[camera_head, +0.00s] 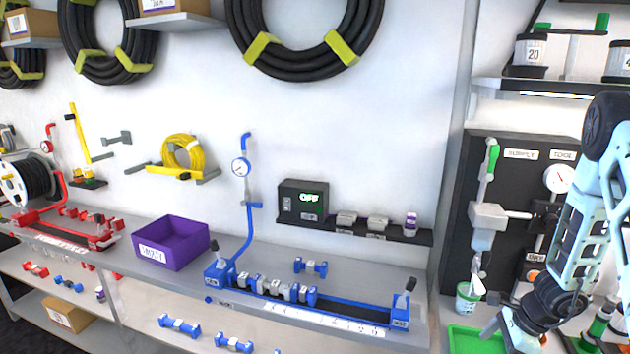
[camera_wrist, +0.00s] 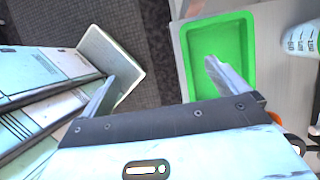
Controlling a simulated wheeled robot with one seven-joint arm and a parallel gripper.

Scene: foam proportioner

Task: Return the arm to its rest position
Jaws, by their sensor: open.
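My arm comes down the right side of the head view, bent at a dark joint, with its end low at the right edge of the green tray (camera_head: 470,342). In the wrist view my gripper (camera_wrist: 161,72) is open, with its two fingers wide apart and nothing between them. The right finger overlaps the green tray (camera_wrist: 246,28) in that view; I cannot tell the height between them. The left finger is over the dark floor and a pale plate-like part.
A measuring cup (camera_head: 466,302) stands behind the green tray, beneath a dispenser on the dark panel (camera_head: 520,174). To the left are a long bench with a blue manifold (camera_head: 345,311), a purple bin (camera_head: 165,252) and a control box (camera_head: 303,201). A shelf (camera_head: 550,86) overhangs the panel.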

